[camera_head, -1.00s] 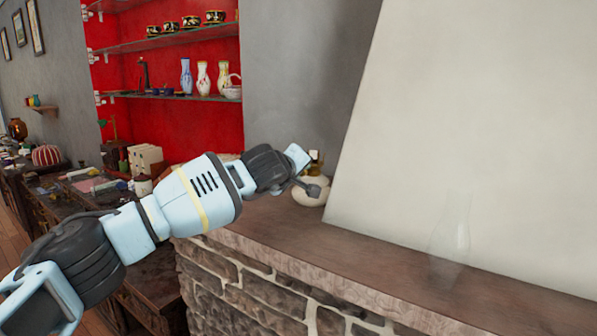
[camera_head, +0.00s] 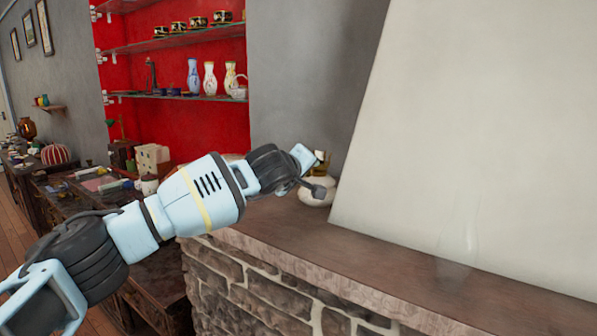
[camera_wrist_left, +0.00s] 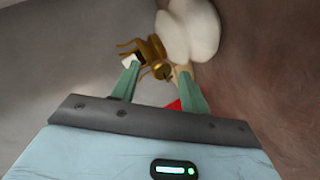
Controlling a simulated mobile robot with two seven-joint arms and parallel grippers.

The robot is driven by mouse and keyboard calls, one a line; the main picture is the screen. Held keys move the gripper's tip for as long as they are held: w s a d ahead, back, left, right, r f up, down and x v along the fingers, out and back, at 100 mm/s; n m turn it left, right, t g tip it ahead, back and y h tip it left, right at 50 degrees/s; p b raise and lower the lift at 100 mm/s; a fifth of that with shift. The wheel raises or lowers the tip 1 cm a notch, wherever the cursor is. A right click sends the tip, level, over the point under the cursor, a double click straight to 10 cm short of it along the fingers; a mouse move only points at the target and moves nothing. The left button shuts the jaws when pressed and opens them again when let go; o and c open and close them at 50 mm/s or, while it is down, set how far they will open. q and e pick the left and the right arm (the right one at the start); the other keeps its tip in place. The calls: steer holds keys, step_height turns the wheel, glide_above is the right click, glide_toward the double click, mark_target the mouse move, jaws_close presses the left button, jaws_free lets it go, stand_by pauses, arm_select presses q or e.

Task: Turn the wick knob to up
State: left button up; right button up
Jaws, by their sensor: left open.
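The lamp has a rounded white base (camera_head: 316,192) and stands on the mantel beside the leaning white panel. In the left wrist view its white body (camera_wrist_left: 190,30) is at the top, with the brass burner (camera_wrist_left: 150,48) beside it. A small round brass piece, which looks like the wick knob (camera_wrist_left: 162,71), faces my gripper. My left gripper (camera_head: 311,172) is at the lamp's burner. In the wrist view its fingers (camera_wrist_left: 157,69) are apart, one on each side of the round piece. I cannot tell whether they touch it. My right gripper is out of view.
A clear glass chimney (camera_head: 459,237) stands on the stone mantel (camera_head: 330,255) to the right. The large white panel (camera_head: 470,110) rises close behind the lamp. Shelves with vases (camera_head: 210,78) are at the back left. The mantel between lamp and chimney is clear.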

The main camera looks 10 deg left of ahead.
arm_select(q)
steer(key=v, duration=0.7)
stand_by(0.5)
